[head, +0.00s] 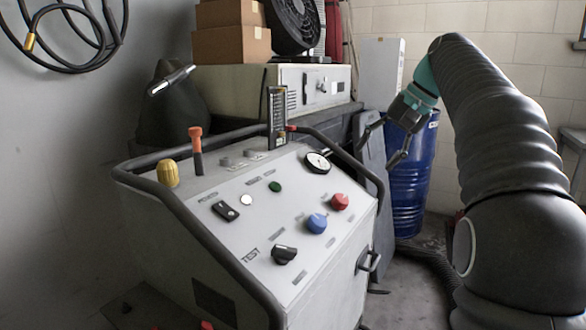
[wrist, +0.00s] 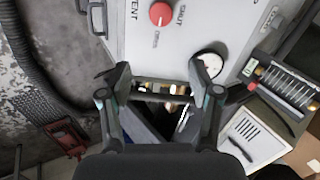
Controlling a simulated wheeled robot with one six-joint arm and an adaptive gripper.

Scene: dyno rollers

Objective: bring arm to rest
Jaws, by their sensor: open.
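My arm (head: 500,140) rises at the right of the head view and bends over at the top. My gripper (head: 377,154) hangs from it beside the right rear of the grey control console (head: 225,215), in front of a blue barrel (head: 408,185). Its fingers are spread and nothing is between them. In the wrist view my gripper (wrist: 150,75) is also open, with the console panel (wrist: 125,40) beyond the fingertips. A red knob (wrist: 160,14) and a round gauge (wrist: 208,66) show there.
A dark tube rail (head: 190,222) runs around the console. An orange-topped lever (head: 197,150) and a yellow knob (head: 167,173) stand at its left. Cardboard boxes (head: 232,44) and a fan (head: 292,22) sit behind. Some floor (head: 415,290) is clear between console and arm.

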